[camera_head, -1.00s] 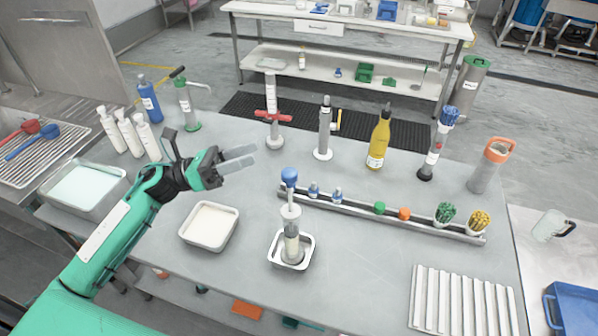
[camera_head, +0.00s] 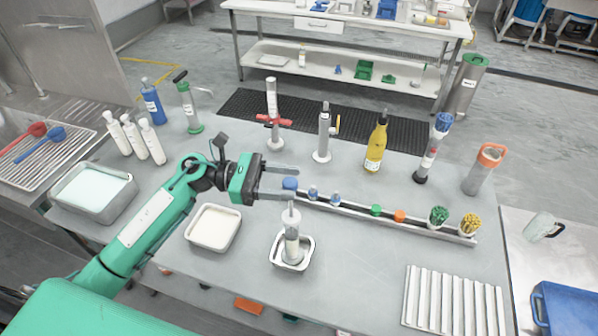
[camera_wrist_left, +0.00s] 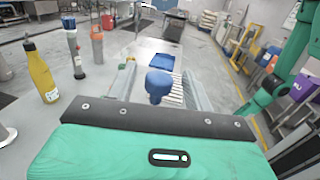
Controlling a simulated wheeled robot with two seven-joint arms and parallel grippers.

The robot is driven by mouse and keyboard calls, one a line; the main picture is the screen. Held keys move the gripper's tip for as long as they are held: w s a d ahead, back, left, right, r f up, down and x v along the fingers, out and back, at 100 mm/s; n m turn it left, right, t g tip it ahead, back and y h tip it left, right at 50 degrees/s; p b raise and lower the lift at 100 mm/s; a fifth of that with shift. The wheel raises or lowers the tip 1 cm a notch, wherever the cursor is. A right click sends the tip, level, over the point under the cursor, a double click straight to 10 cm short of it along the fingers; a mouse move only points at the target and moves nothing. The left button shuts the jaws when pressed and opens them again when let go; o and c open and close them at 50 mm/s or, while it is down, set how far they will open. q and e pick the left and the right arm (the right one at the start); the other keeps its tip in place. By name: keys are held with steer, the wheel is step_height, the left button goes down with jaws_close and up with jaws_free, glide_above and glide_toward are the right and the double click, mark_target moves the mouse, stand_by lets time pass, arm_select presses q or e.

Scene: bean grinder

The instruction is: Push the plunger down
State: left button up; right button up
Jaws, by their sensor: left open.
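A clear, syringe-like tube (camera_head: 291,245) stands upright in a small metal tray (camera_head: 306,262). Its plunger has a blue knob (camera_head: 290,183) on top, raised above the tube. My left gripper (camera_head: 297,183) comes in from the left at knob height. Its two fingers are apart, with the knob between their tips. The wrist view shows the knob (camera_wrist_left: 158,84) between the open fingers (camera_wrist_left: 160,85), with a gap on both sides. The lower finger hides part of the plunger just under the knob. My right gripper does not show.
Behind the tube runs a rail (camera_head: 350,208) with small bottles and caps. A red-handled device (camera_head: 273,120), a grey cylinder (camera_head: 323,140) and a yellow bottle (camera_head: 376,148) stand farther back.

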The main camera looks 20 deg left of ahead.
arm_select(q)
steer(key=d, duration=0.2)
steer(key=d+p, duration=0.1)
steer(key=shift+w, duration=0.25)
jaws_close()
